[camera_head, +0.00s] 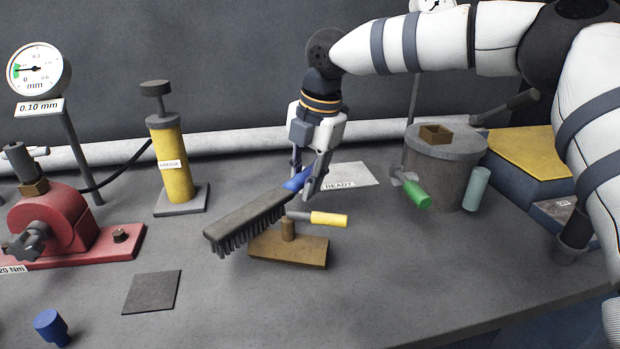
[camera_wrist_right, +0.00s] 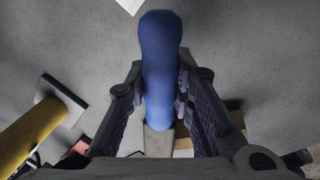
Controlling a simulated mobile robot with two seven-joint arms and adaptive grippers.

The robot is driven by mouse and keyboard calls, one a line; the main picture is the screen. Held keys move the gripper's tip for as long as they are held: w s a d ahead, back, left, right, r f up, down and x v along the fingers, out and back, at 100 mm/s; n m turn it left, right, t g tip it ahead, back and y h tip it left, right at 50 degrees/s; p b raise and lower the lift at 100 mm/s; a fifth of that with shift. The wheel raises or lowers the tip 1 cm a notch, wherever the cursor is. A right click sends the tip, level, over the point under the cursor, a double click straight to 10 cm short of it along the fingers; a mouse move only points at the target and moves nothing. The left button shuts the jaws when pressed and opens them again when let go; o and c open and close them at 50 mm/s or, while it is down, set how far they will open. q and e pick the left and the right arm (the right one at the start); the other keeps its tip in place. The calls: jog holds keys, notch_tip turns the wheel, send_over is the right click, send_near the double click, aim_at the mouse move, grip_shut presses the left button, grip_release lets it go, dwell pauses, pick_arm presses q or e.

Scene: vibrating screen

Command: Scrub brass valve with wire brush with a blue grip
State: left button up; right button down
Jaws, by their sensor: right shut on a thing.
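The wire brush (camera_head: 245,219) has a grey block with dark bristles facing down and a blue grip (camera_head: 298,180). My right gripper (camera_head: 307,190) is shut on the blue grip, which also shows between the fingers in the right wrist view (camera_wrist_right: 160,70). The brass valve (camera_head: 288,247) sits on the table, a brown block with a short stem and a yellow-handled lever (camera_head: 328,219). The brush is held tilted above and to the left of the valve, hiding part of its left side. I cannot tell whether the bristles touch it. My left gripper is out of view.
A yellow grease cylinder (camera_head: 172,165) stands behind left, and a red clamp device (camera_head: 52,222) is far left. A dark square pad (camera_head: 152,292) and a blue knob (camera_head: 50,325) lie front left. A grey drum (camera_head: 445,165) with a green-handled valve (camera_head: 417,194) stands right. The front middle is clear.

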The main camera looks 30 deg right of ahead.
jog(key=shift+r, duration=0.1)
dwell(0.4)
jog(key=v, duration=0.3)
jog(key=shift+w+a+r, duration=0.15)
jog(key=shift+w+r, duration=0.1)
jog(key=shift+r, duration=0.85)
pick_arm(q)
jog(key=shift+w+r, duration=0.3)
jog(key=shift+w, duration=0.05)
